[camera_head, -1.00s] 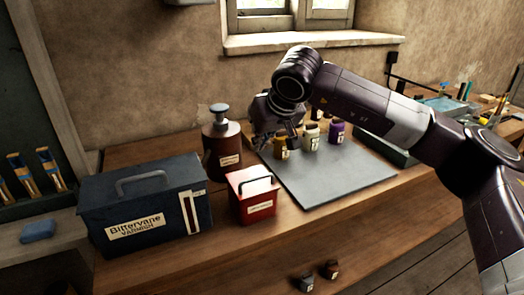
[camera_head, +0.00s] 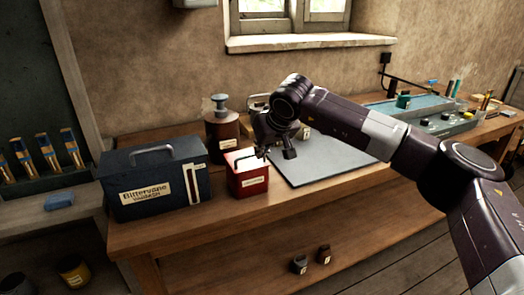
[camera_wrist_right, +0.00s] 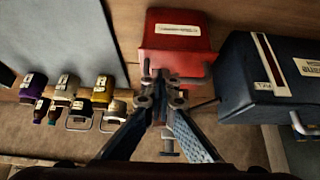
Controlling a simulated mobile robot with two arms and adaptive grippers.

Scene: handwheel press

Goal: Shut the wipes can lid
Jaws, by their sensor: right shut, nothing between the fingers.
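The small red box-shaped can (camera_head: 248,182) with a pale label and a thin handle stands on the workbench, right of the dark blue box; I take it as the wipes can. It also shows at the top of the right wrist view (camera_wrist_right: 190,46). I cannot tell clearly how far its lid stands open. My right gripper (camera_head: 277,157) is shut and empty, low beside the can's upper right back edge. In the right wrist view its fingertips (camera_wrist_right: 163,82) are close to the can's near edge; contact is not clear. My left gripper is not in view.
The dark blue box (camera_head: 155,187) stands close left of the can. A brown pump can (camera_head: 222,138) stands behind it. A grey mat (camera_head: 320,166) lies to the right, mostly clear. Several small bottles (camera_wrist_right: 66,88) stand near its back edge.

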